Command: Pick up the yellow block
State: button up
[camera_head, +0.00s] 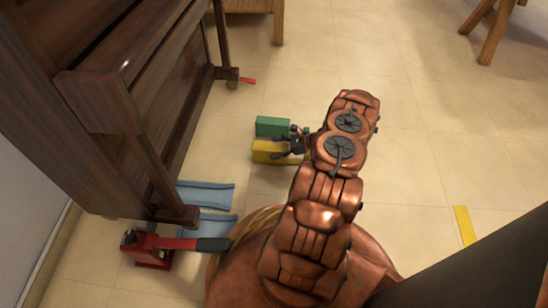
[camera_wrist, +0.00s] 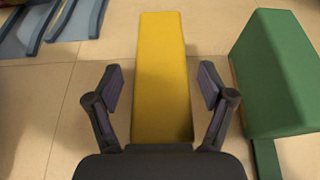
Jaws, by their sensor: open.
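The yellow block (camera_head: 268,152) lies on the tiled floor, just in front of a green block, in the head view. In the wrist view the yellow block (camera_wrist: 163,70) is long and runs up the middle of the picture. My gripper (camera_wrist: 161,85) is open, with one finger on each side of the yellow block's near part and a gap visible on both sides. In the head view my gripper (camera_head: 292,145) is at the block's right end, partly hidden by my arm. I cannot tell how high the fingertips are above the floor.
The green block (camera_wrist: 277,75) is close on the right in the wrist view. Blue-grey channelled pieces (camera_head: 207,194) lie by the piano (camera_head: 130,90). A red jack with a dark handle (camera_head: 212,244) stands nearer. A yellow strip (camera_head: 464,225) marks the floor at right. The floor behind is mostly clear.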

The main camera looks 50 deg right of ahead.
jog(key=shift+w+a+f, duration=0.15)
jog(key=shift+w, duration=0.05)
jog(key=c, duration=1.4)
